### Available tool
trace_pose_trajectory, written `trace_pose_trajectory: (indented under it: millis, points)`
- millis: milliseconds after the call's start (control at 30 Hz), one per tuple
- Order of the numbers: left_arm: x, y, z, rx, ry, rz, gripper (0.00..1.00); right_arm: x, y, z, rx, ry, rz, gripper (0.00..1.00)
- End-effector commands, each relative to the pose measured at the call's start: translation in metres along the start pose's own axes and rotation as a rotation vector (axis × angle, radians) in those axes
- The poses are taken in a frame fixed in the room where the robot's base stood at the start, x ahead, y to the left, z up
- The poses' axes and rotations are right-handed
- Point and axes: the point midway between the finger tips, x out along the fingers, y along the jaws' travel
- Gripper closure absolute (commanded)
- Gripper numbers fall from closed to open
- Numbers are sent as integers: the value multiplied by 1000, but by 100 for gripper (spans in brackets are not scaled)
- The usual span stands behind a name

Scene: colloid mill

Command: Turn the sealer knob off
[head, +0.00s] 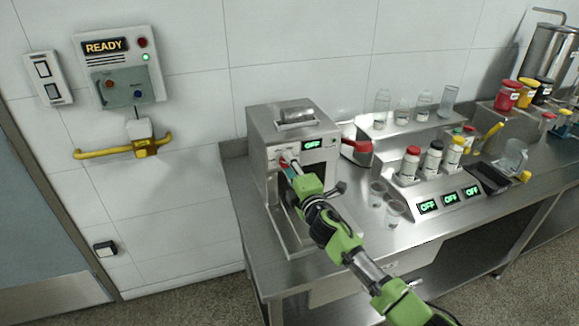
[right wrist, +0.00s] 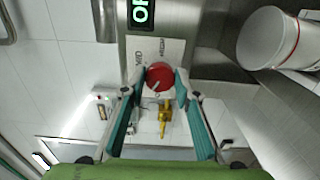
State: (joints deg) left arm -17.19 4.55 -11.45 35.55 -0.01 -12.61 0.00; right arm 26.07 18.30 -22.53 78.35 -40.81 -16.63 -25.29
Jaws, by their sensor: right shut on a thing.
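The sealer (head: 262,135) is a steel box on the left end of the bench, with a lit display (head: 312,145) reading OFF. In the right wrist view the display (right wrist: 140,12) is cut off by the top edge. The fingers mostly hide the knob in the head view. My left gripper is not in view.
A red-and-steel container (head: 357,150) stands right of the sealer. Small clear cups (head: 394,212) stand on the bench, near a rack with bottles and several OFF displays (head: 450,198). A READY control panel (head: 122,70) is on the wall at left.

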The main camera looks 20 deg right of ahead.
Motion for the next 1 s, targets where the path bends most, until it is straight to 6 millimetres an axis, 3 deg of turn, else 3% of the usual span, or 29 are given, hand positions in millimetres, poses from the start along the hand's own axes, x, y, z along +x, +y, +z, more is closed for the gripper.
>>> trace_pose_trajectory:
  millis: [500,1000]
  points:
    - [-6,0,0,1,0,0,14,0,0,0,-406,1,-3,93]
    - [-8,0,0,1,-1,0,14,0,-1,-1,-528,2,-3,93]
